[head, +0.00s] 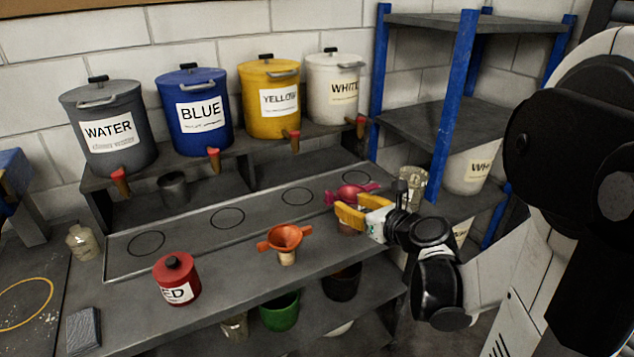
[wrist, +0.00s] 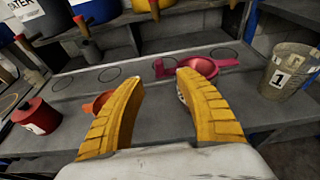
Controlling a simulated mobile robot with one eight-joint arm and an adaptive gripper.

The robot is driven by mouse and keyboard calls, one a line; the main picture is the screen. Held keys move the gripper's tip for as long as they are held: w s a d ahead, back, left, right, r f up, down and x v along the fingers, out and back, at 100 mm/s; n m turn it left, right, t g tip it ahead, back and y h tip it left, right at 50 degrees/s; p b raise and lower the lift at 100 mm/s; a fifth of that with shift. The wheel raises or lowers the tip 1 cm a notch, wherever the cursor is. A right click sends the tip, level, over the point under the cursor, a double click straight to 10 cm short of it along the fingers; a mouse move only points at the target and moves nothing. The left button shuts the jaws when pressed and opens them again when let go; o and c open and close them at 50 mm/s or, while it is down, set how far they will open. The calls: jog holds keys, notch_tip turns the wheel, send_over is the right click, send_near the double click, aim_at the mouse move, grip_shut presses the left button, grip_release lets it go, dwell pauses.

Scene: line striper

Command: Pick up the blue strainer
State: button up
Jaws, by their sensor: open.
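No blue strainer shows in either view. A pink strainer (head: 350,191) with side handles is at the right end of the bench. In the wrist view the pink strainer (wrist: 203,66) lies just beyond the right fingertip. An orange strainer (head: 285,237) sits on a small light-coloured holder near the bench's front edge. It also shows in the wrist view (wrist: 97,104), partly hidden behind the left finger. My gripper (head: 350,207) has yellow fingers, open and empty, close to the pink strainer. In the wrist view my gripper (wrist: 160,83) shows a clear gap between its fingers.
A red lidded pot (head: 177,279) stands front left on the bench. A metal bucket marked 1 (wrist: 289,70) is right of the pink strainer. Water, blue (head: 195,112), yellow and white containers line the raised shelf. A blue-posted rack (head: 455,90) stands at right.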

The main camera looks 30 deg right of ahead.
aim_at(331, 196)
jog(key=x, duration=0.1)
jog(key=b+x, duration=0.1)
jog(key=x, duration=0.3)
jog(key=shift+a, duration=0.25)
jog(key=b+x, duration=0.3)
jog(key=x, duration=0.3)
jog(key=shift+d+f, duration=0.15)
jog(key=shift+f, duration=0.05)
jog(key=shift+s, duration=0.15)
grip_shut()
